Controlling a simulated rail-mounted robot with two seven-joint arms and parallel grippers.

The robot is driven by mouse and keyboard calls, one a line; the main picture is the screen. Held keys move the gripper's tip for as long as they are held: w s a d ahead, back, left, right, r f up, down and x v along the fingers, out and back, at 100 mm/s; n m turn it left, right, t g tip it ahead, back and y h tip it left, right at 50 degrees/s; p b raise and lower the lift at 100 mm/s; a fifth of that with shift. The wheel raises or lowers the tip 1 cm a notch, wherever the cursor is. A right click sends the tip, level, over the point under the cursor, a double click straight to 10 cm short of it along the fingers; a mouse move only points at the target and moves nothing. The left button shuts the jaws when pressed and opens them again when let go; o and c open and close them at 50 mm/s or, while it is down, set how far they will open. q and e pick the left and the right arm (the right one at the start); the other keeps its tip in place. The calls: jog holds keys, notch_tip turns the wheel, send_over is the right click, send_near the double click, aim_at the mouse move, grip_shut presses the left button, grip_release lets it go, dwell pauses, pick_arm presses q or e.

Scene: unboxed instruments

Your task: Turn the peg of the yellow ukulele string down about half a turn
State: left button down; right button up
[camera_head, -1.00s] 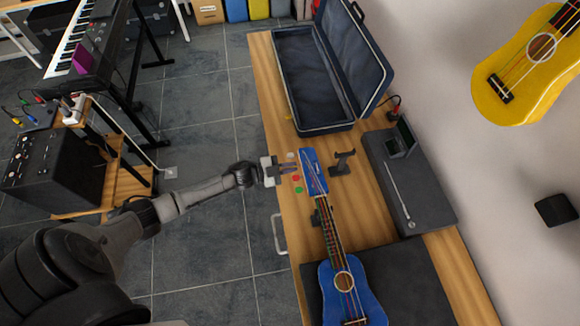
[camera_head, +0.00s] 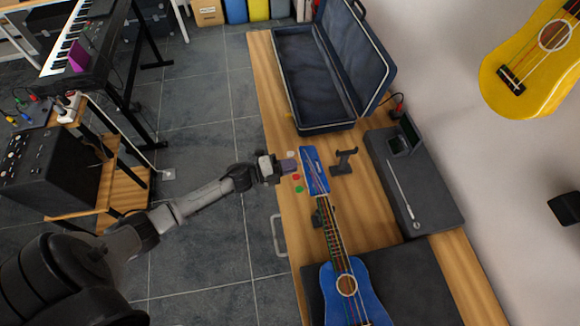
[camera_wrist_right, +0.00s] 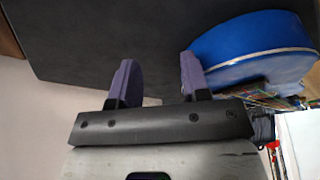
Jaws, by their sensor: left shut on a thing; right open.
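A blue ukulele lies face up on the bench; its body (camera_head: 366,307) is at the bottom and its headstock (camera_head: 314,163) points away. The strings have different colours. My left gripper (camera_head: 292,166) is at the left edge of the headstock, its purple fingers shut on what appears to be the yellow string's peg, which they hide. White (camera_head: 290,154), red (camera_head: 296,177) and green (camera_head: 299,189) discs show beside the headstock. My right gripper (camera_wrist_right: 158,76) is open and empty in the right wrist view, with the blue body (camera_wrist_right: 245,52) at its right.
An open dark case (camera_head: 310,128) stands behind the headstock. A small black stand (camera_head: 344,161) and a long grey unit (camera_head: 432,205) are to the right. A dark mat (camera_head: 418,290) lies under the ukulele's body. A metal handle (camera_head: 277,236) juts from the bench's left side.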

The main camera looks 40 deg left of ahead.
pick_arm(q)
jog(key=shift+m, duration=0.6)
pick_arm(e)
jog(key=shift+d+f, duration=0.1)
jog(key=shift+f, duration=0.25)
pick_arm(q)
jog(key=shift+b, duration=0.3)
jog(key=c, duration=1.3)
grip_release()
jog(key=shift+o, duration=0.2)
jog(key=v, duration=1.3)
jog(key=shift+s+a+f, duration=0.15)
jog(key=shift+s+a, duration=0.05)
jog(key=shift+s, duration=0.15)
